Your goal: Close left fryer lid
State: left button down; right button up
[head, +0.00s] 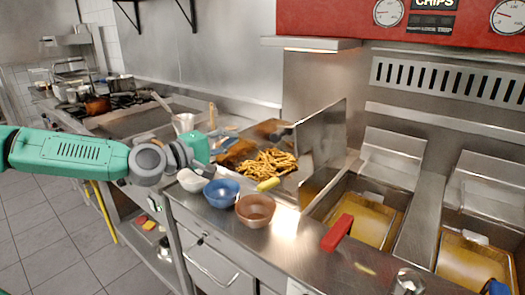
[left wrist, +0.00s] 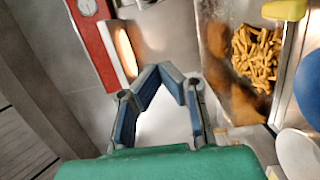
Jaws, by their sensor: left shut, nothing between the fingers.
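The left fryer (head: 342,205) is open, with yellow oil showing in its well. A metal panel that looks like its lid (head: 392,155) stands raised behind the well. My left gripper (head: 190,158) is far to the left of the fryer, above the counter near the bowls. In the left wrist view its fingers (left wrist: 165,76) bend in towards each other, shut and empty. It touches no lid.
A red handle (head: 337,232) juts over the counter before the left fryer. A tray of fries (head: 268,163), a white bowl (head: 192,180), a blue bowl (head: 221,192) and a brown bowl (head: 255,210) lie between my gripper and the fryer. The right fryer (head: 470,265) is open.

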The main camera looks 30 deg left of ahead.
pick_arm(q)
jog(key=w+d+b, duration=0.1)
jog(key=w+d, duration=0.4)
jog(key=d, duration=0.1)
jog(key=shift+w, duration=0.15)
pick_arm(e)
notch_tip(320, 180, down, 2)
jog(key=shift+f, duration=0.15)
pick_arm(q)
jog(key=shift+a+f, duration=0.1)
jog(key=shift+a, duration=0.05)
pick_arm(e)
jog(key=shift+a, duration=0.1)
